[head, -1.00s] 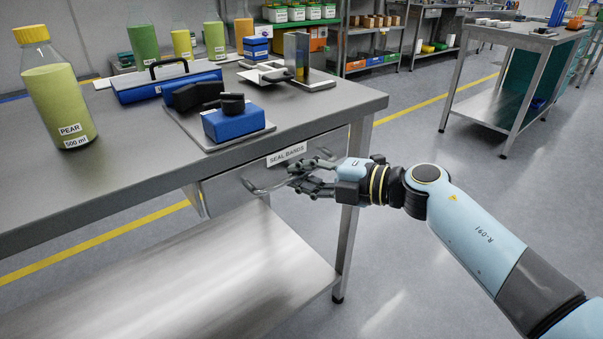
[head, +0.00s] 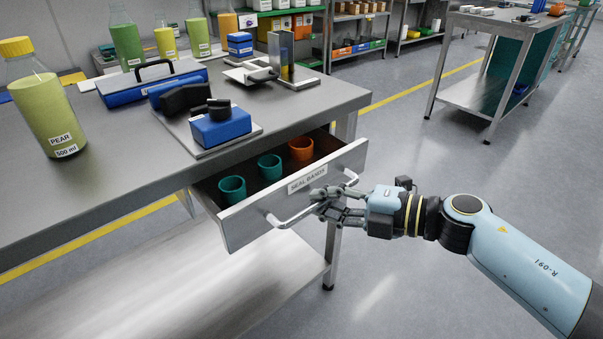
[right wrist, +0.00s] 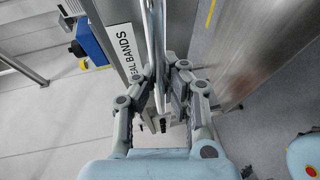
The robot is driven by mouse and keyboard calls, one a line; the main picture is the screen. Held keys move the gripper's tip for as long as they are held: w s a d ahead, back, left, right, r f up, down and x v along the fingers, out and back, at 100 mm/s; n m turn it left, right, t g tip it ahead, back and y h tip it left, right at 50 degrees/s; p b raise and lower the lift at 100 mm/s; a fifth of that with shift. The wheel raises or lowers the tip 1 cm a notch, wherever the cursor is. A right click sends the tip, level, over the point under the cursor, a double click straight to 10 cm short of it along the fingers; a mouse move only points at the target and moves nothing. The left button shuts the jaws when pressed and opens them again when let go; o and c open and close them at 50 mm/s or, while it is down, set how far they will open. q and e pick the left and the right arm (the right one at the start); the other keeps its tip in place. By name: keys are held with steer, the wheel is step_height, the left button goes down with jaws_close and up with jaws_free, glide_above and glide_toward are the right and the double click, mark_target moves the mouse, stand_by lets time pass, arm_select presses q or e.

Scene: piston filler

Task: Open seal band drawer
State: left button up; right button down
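The seal band drawer (head: 240,228) under the steel table stands pulled out, with its inside showing. Its label reads SEAL BANDS. Inside are two teal rings or cups (head: 232,190) and an orange one (head: 301,149). In the right wrist view the handle bar (right wrist: 154,35) runs between the two fingers (right wrist: 161,90). My left gripper is not in view.
On the tabletop (head: 90,195) stand a PEAR bottle (head: 47,110), a blue case (head: 140,85) and a blue block device (head: 220,127). A table leg (head: 333,255) stands behind the gripper.

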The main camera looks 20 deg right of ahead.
steer(key=s+d+p, duration=0.1)
steer(key=s+d, duration=0.2)
steer(key=s, duration=0.5)
steer(key=shift+s, duration=0.35)
steer(key=shift+r, duration=0.15)
steer(key=c, duration=1.4)
jaws_free()
steer(key=shift+d, duration=0.1)
steer(key=v, duration=1.2)
